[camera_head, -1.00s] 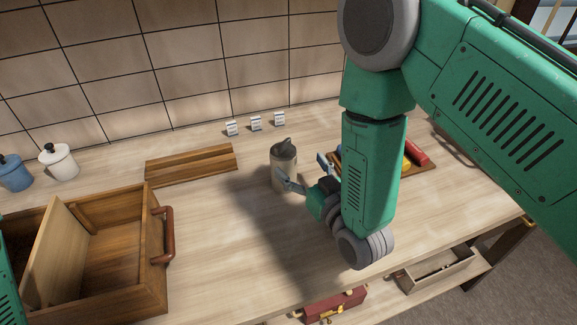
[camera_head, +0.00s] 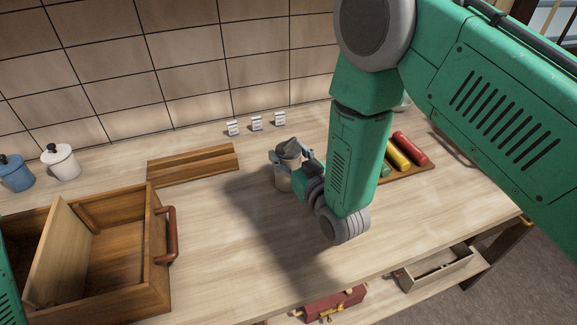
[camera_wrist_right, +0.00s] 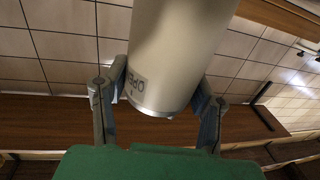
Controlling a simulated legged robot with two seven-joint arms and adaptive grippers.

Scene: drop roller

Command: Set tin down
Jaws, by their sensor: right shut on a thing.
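My left gripper is out of view.
A wooden box (camera_head: 158,285) with a red-brown handle stands at left. A slatted wooden board (camera_head: 192,164) lies behind it. Three small white blocks (camera_head: 256,123) stand near the tiled wall. A tray (camera_head: 415,173) with red and yellow rollers is at right. The front middle worktop is clear.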

